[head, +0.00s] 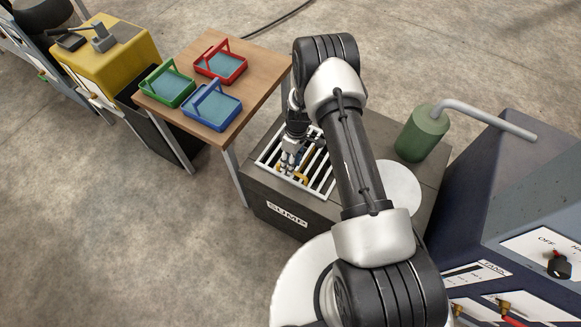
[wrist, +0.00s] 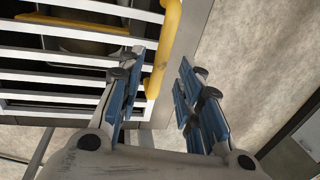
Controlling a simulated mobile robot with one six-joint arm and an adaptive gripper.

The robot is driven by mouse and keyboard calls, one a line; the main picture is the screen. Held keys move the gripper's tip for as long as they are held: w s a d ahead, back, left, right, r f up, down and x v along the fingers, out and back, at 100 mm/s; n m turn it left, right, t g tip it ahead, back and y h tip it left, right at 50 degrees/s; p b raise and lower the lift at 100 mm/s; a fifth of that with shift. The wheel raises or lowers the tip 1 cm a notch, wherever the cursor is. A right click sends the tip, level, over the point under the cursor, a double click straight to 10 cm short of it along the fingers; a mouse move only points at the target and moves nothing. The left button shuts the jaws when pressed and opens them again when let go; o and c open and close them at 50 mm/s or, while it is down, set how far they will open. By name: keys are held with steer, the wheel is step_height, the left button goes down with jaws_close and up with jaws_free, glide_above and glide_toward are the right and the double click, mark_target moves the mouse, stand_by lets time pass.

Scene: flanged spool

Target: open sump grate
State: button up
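The sump grate (head: 321,183) is a set of pale bars lying over the opening in the top of the dark box marked SUMP (head: 262,201). In the wrist view its white bars (wrist: 62,52) fill the upper left. A yellow handle (wrist: 170,45) runs along the grate's edge in that view. My gripper (head: 287,170) is low over the front left part of the grate. In the wrist view its two blue-padded fingers (wrist: 158,85) are spread apart, with the lower end of the handle between their tips. I cannot tell whether either finger touches the handle.
A wooden table (head: 252,92) with green (head: 167,87), red (head: 220,62) and blue (head: 214,105) baskets stands to the left. A green cylinder (head: 420,137) and a pale round disc (head: 398,188) are on the sump's right side. A dark blue TANK unit (head: 492,215) stands at the right.

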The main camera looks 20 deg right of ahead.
steer(key=shift+s+a+f, duration=0.1)
steer(key=shift+a+f, duration=0.05)
steer(key=shift+f, duration=0.75)
steer(key=shift+c, duration=0.2)
jaws_close()
